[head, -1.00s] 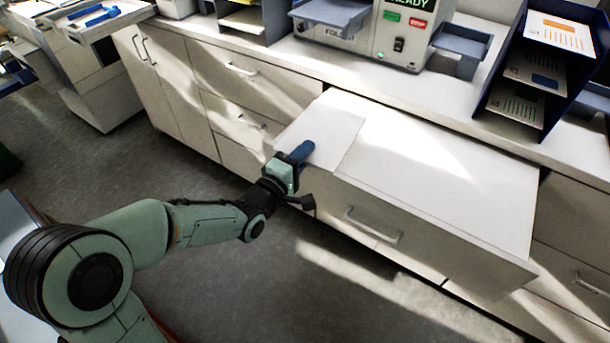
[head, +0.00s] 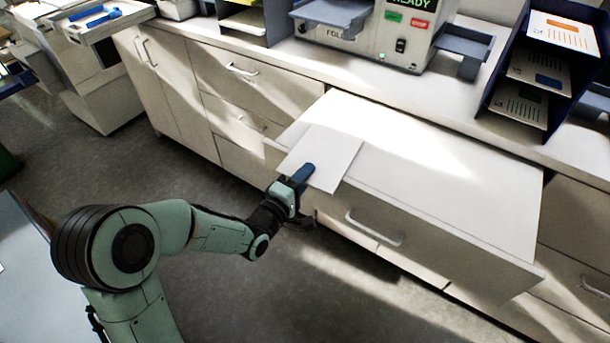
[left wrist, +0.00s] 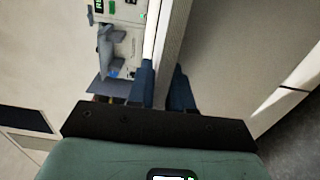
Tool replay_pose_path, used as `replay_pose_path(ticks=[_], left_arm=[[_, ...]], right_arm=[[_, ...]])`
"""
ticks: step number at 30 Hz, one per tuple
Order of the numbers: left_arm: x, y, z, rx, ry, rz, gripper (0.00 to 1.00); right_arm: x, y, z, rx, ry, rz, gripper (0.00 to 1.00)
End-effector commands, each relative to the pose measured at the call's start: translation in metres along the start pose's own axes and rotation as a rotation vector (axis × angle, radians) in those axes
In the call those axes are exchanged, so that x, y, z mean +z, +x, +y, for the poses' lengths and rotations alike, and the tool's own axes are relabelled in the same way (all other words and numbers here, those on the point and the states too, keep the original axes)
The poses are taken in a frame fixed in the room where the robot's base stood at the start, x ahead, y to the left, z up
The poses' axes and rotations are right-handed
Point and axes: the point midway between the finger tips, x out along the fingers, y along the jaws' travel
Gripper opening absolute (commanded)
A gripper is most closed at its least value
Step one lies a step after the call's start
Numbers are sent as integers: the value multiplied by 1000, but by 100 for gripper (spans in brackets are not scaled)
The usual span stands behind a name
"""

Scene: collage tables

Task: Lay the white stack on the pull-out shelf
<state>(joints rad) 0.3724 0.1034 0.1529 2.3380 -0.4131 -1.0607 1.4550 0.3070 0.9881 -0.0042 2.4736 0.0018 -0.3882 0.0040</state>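The white stack (head: 329,155) is a thin flat pile over the left front corner of the pull-out shelf (head: 440,170), partly past its front edge. I cannot tell whether it touches the shelf. My left gripper (head: 303,174) is shut on the stack's near edge, with one blue finger on top; the other finger is hidden underneath. In the left wrist view the two blue fingers (left wrist: 163,88) stand a little apart, with a pale edge between them. My right gripper is not in view.
The pull-out shelf's front has a handle (head: 374,228), and its top is otherwise bare. A counter behind carries a folding machine (head: 375,30) and a dark paper rack (head: 490,85). A cart with blue items (head: 100,17) stands at the far left. The floor in front is clear.

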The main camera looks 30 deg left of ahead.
Motion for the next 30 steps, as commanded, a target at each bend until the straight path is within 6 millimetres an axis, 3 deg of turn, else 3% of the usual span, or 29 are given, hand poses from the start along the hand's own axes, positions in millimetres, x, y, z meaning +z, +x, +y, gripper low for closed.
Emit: replay_pose_path(ticks=[2,14,25,30], left_arm=[[0,0,0,-1,0,0,43],[0,0,6,0,0,0,43],[-1,-78,1,1,3,4,43],[0,-82,0,4,5,-6,43]], right_arm=[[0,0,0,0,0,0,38],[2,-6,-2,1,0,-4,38],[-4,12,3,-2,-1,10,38],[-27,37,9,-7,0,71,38]])
